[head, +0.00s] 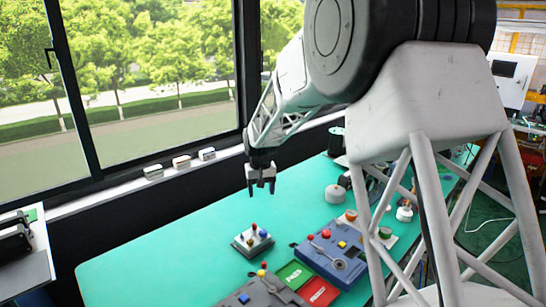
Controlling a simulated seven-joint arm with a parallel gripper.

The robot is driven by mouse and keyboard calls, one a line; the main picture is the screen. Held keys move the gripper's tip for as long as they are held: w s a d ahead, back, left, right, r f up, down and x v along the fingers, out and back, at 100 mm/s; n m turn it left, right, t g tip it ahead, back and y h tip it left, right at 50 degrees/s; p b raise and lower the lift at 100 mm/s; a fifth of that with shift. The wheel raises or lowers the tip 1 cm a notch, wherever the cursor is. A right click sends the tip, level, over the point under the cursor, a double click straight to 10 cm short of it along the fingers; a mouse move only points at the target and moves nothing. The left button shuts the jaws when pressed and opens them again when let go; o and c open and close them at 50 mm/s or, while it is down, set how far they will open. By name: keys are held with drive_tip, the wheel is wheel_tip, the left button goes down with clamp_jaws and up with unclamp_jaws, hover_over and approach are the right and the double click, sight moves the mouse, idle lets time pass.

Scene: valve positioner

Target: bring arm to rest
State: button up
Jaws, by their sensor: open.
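My gripper (261,188) hangs from my arm at the picture's middle, fingers pointing down. It is open, with nothing between its fingers. It is above the far part of the green table (180,250), apart from everything on it. The blue positioner box (331,256) with a lever, a red knob and a yellow part lies on the table to the lower right of my gripper. My own arm and its white stand cover the right side of the table and hide part of what lies there.
A small grey block with coloured knobs (252,241) stands below my gripper. A grey box (262,291), a green panel (294,274) and a red panel (319,291) lie at the front. A white round part (335,194) stands further back. The table's left part is clear. A window sill (130,183) runs behind.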

drive_tip(key=s+d+r+m, duration=0.1)
drive_tip(key=s+d+r, duration=0.35)
drive_tip(key=s, duration=0.25)
drive_tip(key=s+d+r+t, duration=0.1)
drive_tip(key=s+d+r, duration=0.3)
drive_tip(key=s+d, duration=0.25)
drive_tip(key=s+d+r+m, duration=0.1)
drive_tip(key=s+d+r, duration=0.4)
drive_tip(key=s, duration=0.3)
drive_tip(key=s+d+f, duration=0.1)
drive_tip(key=s+d, duration=0.3)
drive_tip(key=s, duration=1)
drive_tip(key=s+d+f+m+t, duration=0.1)
drive_tip(key=s+d, duration=0.4)
drive_tip(key=s, duration=0.8)
drive_tip(key=shift+s+t, duration=0.3)
drive_tip(key=shift+s, duration=0.05)
drive_tip(key=shift+w, duration=0.15)
